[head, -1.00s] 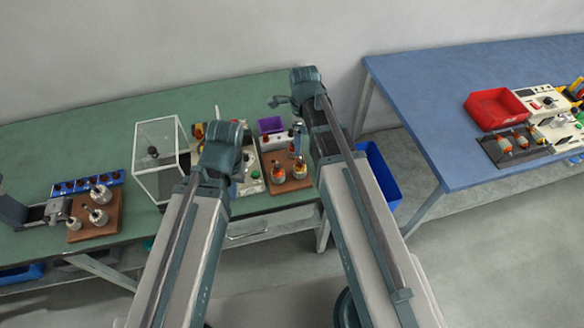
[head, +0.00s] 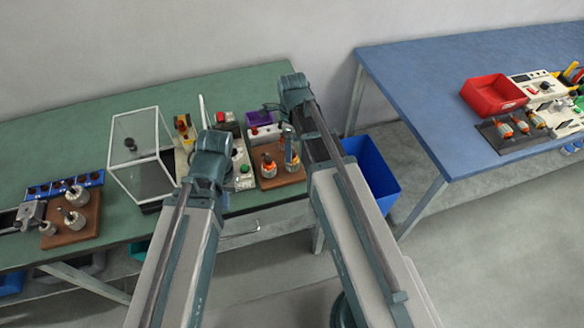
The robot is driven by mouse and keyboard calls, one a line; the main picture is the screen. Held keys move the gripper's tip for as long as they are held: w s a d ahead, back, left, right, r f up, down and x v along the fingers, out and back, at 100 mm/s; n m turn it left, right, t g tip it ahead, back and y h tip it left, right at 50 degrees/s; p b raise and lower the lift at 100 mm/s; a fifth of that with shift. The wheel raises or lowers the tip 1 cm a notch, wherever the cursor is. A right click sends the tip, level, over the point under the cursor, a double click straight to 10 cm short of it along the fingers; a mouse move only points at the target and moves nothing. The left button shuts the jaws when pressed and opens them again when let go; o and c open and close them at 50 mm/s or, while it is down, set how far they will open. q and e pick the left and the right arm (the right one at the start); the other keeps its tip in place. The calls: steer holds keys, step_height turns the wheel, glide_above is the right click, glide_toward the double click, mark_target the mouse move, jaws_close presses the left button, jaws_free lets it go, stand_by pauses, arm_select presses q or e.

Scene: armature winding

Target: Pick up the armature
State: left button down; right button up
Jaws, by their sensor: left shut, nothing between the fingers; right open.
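On the green table, a brown wooden block (head: 88,229) at the left holds bare metal armatures (head: 75,219) standing upright. Another brown board (head: 268,183) near the middle holds armatures with orange windings (head: 268,166). My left gripper (head: 207,172) is at the end of the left arm over the table's middle, shut, its fingers mostly hidden by the wrist. My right gripper (head: 289,147) is open and points down at the right-hand orange armature (head: 293,163), partly covering it. I cannot tell whether it touches that armature.
A clear box (head: 140,150) with white edges, a blue rack (head: 62,187) and a purple bin (head: 259,117) stand on the green table (head: 238,88). A blue bin (head: 372,170) sits between the tables. The blue table (head: 430,100) bears a red bin (head: 492,97) and more orange-wound armatures (head: 520,124).

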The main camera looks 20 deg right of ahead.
step_height(320, 180, down, 6)
steer(key=b, duration=0.5)
steer(key=shift+s+r, duration=0.1)
steer(key=shift+r, duration=0.3)
steer(key=shift+c, duration=0.4)
jaws_close()
